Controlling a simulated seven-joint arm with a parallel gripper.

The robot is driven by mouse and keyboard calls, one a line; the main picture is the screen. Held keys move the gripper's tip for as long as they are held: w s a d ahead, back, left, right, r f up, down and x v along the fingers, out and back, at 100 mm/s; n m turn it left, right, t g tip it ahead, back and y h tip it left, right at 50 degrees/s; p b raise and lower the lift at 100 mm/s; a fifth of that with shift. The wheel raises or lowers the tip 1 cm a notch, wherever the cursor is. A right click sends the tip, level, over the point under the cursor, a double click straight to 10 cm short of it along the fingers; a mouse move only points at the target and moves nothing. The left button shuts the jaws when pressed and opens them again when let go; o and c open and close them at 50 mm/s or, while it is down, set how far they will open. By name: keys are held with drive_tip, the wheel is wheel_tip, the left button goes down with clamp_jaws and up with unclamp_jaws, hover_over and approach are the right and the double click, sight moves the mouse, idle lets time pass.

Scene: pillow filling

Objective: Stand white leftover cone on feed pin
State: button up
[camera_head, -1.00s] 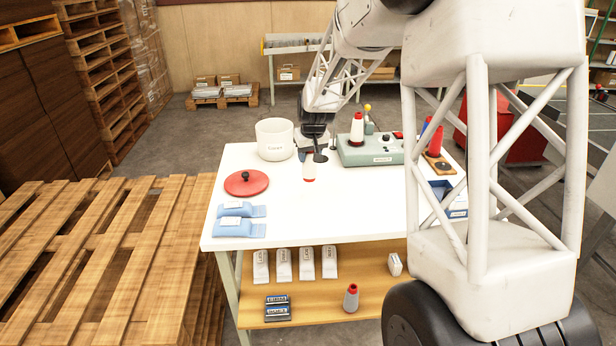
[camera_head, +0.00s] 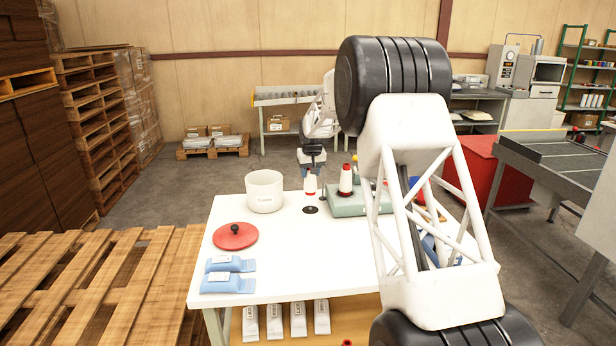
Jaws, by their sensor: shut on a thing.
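My gripper (camera_head: 312,168) is small in the picture, pointing down above the back of the white table (camera_head: 285,276). It is shut on a white cone (camera_head: 310,183) with a red lower end. A black disc (camera_head: 310,210) lies on the table just below the cone in the picture. I cannot make out a pin on it, nor whether the cone touches it. Another white cone (camera_head: 346,180), with a red top and base, stands upright by the grey-green machine (camera_head: 343,210), to the right of my gripper.
A white tub (camera_head: 264,192) stands left of my gripper. A red lid (camera_head: 235,236) and blue packets (camera_head: 228,283) lie at the table's left. The table's front middle is clear. My own arm link hides the table's right side. Wooden pallets (camera_head: 130,290) stand at left.

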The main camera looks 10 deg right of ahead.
sight(310, 188)
drive_tip(key=shift+f, duration=0.15)
idle(0.3)
drive_tip(key=shift+f, duration=2.1)
drive_tip(key=shift+f, duration=1.35)
idle(1.2)
drive_tip(key=o, duration=1)
drive_tip(key=shift+r, duration=0.1)
drive_tip(key=shift+r, duration=4.9)
